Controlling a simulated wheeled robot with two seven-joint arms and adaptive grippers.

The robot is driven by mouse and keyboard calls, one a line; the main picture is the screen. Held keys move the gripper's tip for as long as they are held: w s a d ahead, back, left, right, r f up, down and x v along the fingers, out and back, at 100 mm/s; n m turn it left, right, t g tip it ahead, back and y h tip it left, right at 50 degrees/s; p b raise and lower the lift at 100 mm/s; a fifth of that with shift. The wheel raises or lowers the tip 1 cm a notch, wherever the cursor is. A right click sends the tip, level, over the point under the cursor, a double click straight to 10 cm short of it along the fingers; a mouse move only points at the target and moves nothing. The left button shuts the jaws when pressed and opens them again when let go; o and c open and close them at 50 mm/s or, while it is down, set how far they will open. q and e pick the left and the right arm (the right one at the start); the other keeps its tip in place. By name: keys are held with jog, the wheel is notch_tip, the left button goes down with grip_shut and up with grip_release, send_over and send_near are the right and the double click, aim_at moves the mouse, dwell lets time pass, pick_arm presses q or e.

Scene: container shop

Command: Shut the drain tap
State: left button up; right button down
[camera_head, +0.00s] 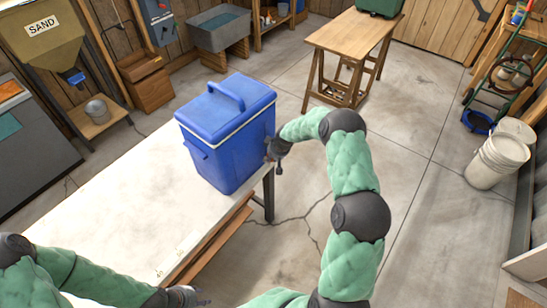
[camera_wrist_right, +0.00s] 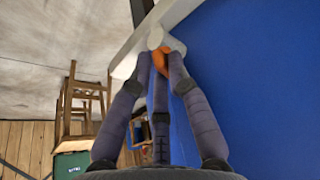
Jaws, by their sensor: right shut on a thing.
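A blue cooler (camera_head: 228,135) with a lid and carry handle stands upright at the far end of the white table. Its blue wall fills the right of the right wrist view (camera_wrist_right: 260,70). My right gripper (camera_head: 274,152) is at the cooler's right side. In the right wrist view its fingers (camera_wrist_right: 161,56) are shut on the drain tap, whose orange part (camera_wrist_right: 161,61) shows between the fingertips, beside a pale rounded part (camera_wrist_right: 155,37). The tap is hidden in the head view. My left gripper (camera_head: 187,297) is low, over the table's near edge; its fingers are too small to read.
The white table (camera_head: 130,195) is mostly bare in front of the cooler. A wooden table (camera_head: 352,36) stands behind. White buckets (camera_head: 497,160) stand at the right, and a sand hopper (camera_head: 40,38) at the left. The concrete floor right of the cooler is open.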

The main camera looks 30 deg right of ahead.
jog(key=shift+a+m+g+h+b, duration=0.2)
jog(key=shift+m+h+b, duration=0.25)
jog(key=shift+m+b, duration=1.5)
jog(key=shift+a+m+g+h+b, duration=0.2)
jog(key=shift+m+h+b, duration=0.35)
jog(key=shift+b, duration=2.85)
jog(key=shift+a+m+g+h+b, duration=0.1)
jog(key=shift+a+m+h+b, duration=0.25)
jog(key=shift+m+b, duration=1.65)
jog(key=shift+d+n+b, duration=0.1)
jog(key=shift+n+b, duration=0.6)
jog(key=c, duration=1.2)
grip_release()
jog(key=shift+r, duration=0.1)
jog(key=v, duration=1.1)
jog(key=shift+s+r, duration=0.2)
jog(key=shift+r, duration=0.15)
